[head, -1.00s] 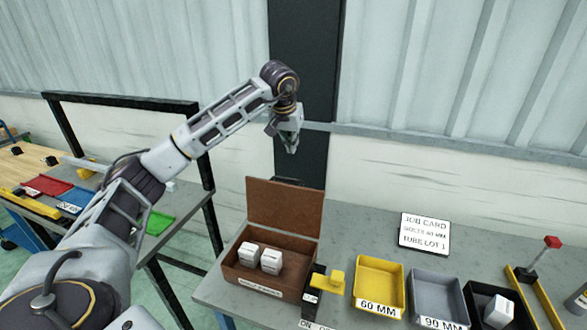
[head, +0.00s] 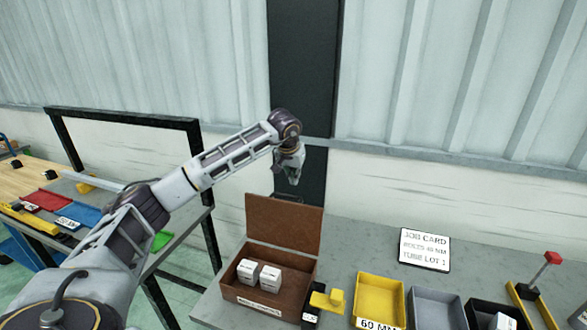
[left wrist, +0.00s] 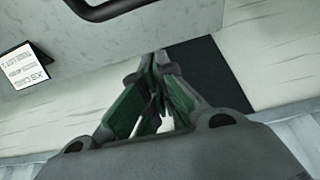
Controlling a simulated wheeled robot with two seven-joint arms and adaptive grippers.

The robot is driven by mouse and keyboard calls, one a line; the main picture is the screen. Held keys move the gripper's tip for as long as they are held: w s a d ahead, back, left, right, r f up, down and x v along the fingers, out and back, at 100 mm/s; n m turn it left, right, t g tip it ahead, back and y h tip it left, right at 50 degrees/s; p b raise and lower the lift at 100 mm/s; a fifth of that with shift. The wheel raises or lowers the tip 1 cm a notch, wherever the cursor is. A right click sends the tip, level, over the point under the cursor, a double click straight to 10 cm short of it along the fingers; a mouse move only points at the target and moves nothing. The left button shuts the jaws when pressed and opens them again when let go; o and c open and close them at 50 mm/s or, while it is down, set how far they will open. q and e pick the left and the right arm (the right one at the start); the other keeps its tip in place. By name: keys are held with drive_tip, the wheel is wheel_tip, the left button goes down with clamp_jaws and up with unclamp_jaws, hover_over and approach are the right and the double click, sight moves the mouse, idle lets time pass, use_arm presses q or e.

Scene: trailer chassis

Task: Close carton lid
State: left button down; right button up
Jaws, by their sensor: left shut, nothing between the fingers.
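The brown carton (head: 236,287) stands on the grey bench with its lid (head: 284,223) open, standing upright at the back edge. Two white boxes (head: 257,273) with printed labels sit inside it. My left gripper (head: 293,180) is shut and empty, pointing down above and behind the raised lid, apart from it. In the left wrist view its green-padded fingers (left wrist: 158,125) are together, with the wall behind them. The carton does not show in the left wrist view. My right gripper is not in view.
A yellow clamp-like piece (head: 328,300) stands close to the carton's right side. Yellow (head: 379,299), grey (head: 437,309) and black trays line the bench to the right. The wall is close behind.

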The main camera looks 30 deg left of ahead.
use_arm(q)
drive_tip(key=shift+s+d+f+p, duration=0.2)
drive_tip(key=shift+s+f+p, duration=0.25)
drive_tip(key=shift+s, duration=0.35)
drive_tip(key=shift+s+d+f+p, duration=0.2)
drive_tip(key=shift+s+f, duration=0.35)
drive_tip(key=shift+s, duration=0.25)
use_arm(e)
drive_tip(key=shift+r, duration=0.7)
use_arm(q)
drive_tip(key=shift+s, duration=0.1)
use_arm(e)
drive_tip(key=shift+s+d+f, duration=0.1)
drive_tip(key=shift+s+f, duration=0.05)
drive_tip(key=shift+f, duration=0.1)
use_arm(q)
drive_tip(key=shift+s+r+t+b, duration=0.15)
drive_tip(key=shift+s+t+b, duration=0.2)
drive_tip(key=shift+b, duration=0.2)
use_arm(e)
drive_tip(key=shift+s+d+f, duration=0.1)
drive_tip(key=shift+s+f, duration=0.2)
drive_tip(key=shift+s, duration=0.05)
